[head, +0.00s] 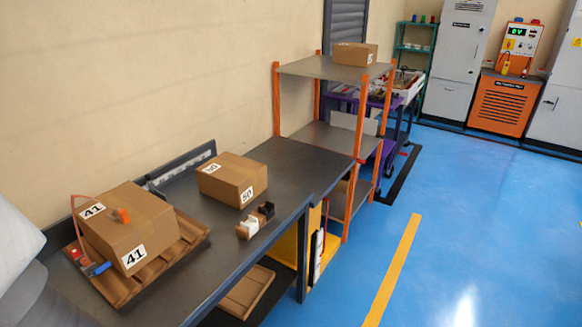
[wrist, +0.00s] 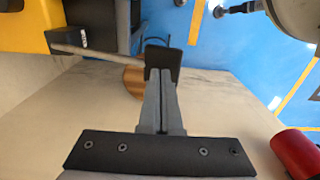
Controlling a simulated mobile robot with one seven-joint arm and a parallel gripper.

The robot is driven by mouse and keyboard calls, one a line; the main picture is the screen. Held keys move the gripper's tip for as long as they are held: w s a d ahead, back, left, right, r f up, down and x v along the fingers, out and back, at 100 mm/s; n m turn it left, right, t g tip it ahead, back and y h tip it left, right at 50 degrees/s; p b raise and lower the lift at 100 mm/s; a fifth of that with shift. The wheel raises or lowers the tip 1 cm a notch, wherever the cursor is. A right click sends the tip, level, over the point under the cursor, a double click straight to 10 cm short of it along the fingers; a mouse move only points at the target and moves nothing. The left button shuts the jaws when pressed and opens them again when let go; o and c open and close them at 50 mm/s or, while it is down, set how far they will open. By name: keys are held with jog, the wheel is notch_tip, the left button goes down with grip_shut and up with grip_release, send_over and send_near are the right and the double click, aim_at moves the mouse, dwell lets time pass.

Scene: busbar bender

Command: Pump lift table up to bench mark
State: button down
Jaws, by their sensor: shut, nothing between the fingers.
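My gripper (wrist: 160,62) is shut and empty in the wrist view, over or in front of a pale flat surface (wrist: 55,120). A thin pale rod (wrist: 95,57) runs from a dark block at the left toward the fingertips; I cannot tell whether they touch it. A copper-brown round piece (wrist: 133,82) is partly hidden behind the fingers. The lift table cannot be clearly identified in either view, nor can a bench mark. The grey bench (head: 300,160) runs along the wall in the head view. My gripper is not in the head view.
Boxes marked 41 (head: 125,225) and 50 (head: 232,180) stand on the bench, the first on a wooden pallet. An orange-post shelf (head: 335,68) stands beyond. A yellow body (wrist: 30,25) and a red cylinder (wrist: 297,150) flank the wrist view. The blue floor (head: 475,220) at right is clear.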

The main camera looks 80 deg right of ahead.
jog(key=shift+f+b, duration=5)
jog(key=shift+f, duration=1.45)
notch_tip(320, 180, up, 13)
jog(key=p, duration=1.1)
jog(key=shift+r, duration=0.1)
jog(key=shift+f, duration=0.2)
notch_tip(320, 180, down, 11)
jog(key=b, duration=0.9)
jog(key=shift+f, duration=0.2)
jog(key=shift+f+b, duration=0.55)
jog(key=shift+f, duration=0.05)
notch_tip(320, 180, up, 13)
jog(key=p, duration=1)
jog(key=shift+f+p, duration=0.15)
jog(key=shift+p, duration=0.25)
